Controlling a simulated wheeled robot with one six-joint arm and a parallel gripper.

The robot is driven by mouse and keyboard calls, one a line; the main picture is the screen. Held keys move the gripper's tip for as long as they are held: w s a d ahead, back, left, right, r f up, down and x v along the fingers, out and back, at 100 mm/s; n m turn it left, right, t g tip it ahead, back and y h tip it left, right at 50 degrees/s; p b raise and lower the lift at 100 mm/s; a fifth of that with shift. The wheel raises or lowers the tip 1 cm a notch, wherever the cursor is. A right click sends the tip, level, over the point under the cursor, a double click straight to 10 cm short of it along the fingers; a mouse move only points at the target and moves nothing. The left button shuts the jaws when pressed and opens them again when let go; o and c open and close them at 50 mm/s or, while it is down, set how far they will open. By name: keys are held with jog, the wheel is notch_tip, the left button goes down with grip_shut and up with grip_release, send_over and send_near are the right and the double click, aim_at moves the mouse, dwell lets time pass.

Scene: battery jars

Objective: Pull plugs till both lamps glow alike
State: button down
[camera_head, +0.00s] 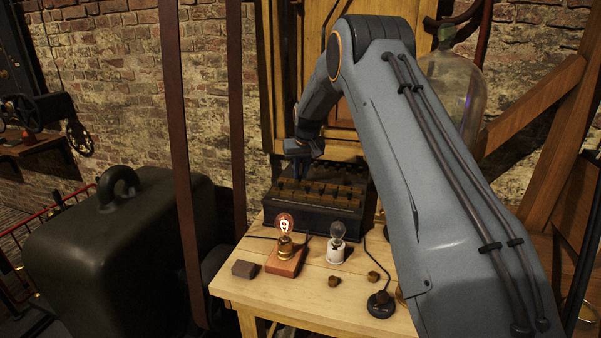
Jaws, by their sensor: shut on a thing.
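A dark resistance box (310,216) with a row of plugs along its top stands at the back of the wooden table. My gripper (299,176) is over the left part of the box top, shut on a plug. The held plug is too small and dark to make out, and I cannot tell whether it is seated. The right lamp (337,232), on a white base, looks grey and unlit. Two small brass-brown pieces, perhaps plugs, lie on the table: one piece (334,281) and another (373,276).
A small grey block (244,269) lies at the table's (300,293) left front. A round black piece (381,304) with a cable sits at the right front. A glass jar (455,90) stands behind my arm. A large dark case (120,250) is at the left.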

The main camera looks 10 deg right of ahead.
jog(key=c, duration=1.6)
grip_release()
jog(key=shift+c, duration=0.2)
jog(key=b+v, duration=0.2)
jog(key=v, duration=0.5)
jog(key=s+a+f+g, duration=0.1)
jog(key=s+f, duration=0.1)
jog(key=s, duration=1.3)
jog(key=s+a+f+g, duration=0.1)
jog(key=s+f, duration=0.2)
jog(key=s, duration=1.2)
jog(key=s+a+f+g, duration=0.1)
jog(key=s+a+f, duration=0.1)
jog(key=s, duration=1.4)
jog(key=shift+f, duration=0.15)
